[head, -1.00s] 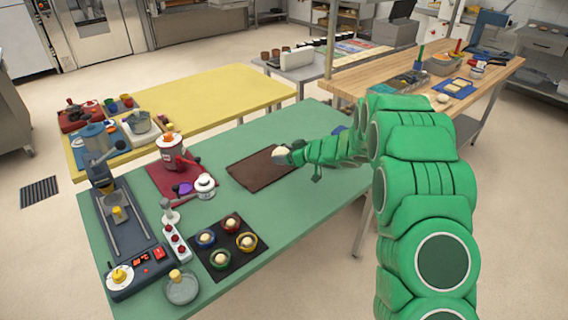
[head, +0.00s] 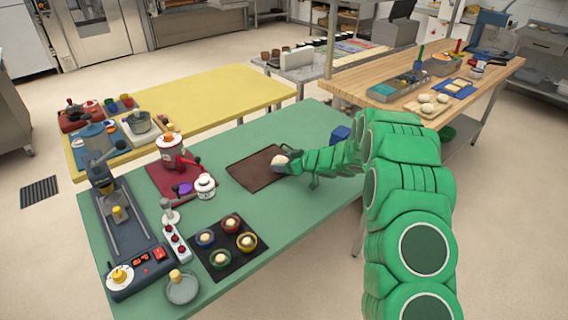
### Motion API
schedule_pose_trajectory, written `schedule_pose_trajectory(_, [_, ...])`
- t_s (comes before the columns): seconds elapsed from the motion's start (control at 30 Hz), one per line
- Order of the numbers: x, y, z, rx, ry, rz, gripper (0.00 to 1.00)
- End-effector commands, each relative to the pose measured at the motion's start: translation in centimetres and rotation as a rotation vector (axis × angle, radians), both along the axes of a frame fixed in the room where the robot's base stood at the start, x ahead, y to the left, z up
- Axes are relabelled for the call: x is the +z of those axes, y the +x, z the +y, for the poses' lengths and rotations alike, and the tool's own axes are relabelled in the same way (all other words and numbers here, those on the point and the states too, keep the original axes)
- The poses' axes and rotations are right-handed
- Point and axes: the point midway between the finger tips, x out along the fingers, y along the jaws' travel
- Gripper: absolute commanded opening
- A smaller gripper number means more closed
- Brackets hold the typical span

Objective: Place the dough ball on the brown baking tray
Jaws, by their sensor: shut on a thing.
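The brown baking tray (head: 247,172) lies flat on the green table. My gripper (head: 282,163) is at the tray's right part, reaching in from the right, and is shut on the pale dough ball (head: 280,160). The ball shows at the gripper's tip, over the tray's right side. I cannot tell whether the ball touches the tray. The fingers are small and partly hidden by the ball and my wrist.
Left of the tray stand a red mat (head: 172,187) with a red-and-white machine and a dark mat (head: 216,262) with several coloured bowls of dough. A blue block (head: 340,134) sits behind my arm. Several dough balls lie on a board (head: 419,108) on the wooden table.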

Motion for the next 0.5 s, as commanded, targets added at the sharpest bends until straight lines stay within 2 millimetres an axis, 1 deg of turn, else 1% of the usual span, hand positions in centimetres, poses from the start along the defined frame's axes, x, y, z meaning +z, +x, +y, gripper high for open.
schedule_pose_trajectory(0.17, [-0.1,0.0,0.0,0.0,-0.001,0.001,0.39])
schedule_pose_trajectory(0.5, [-1.0,0.0,0.0,-0.001,-0.001,0.003,0.39])
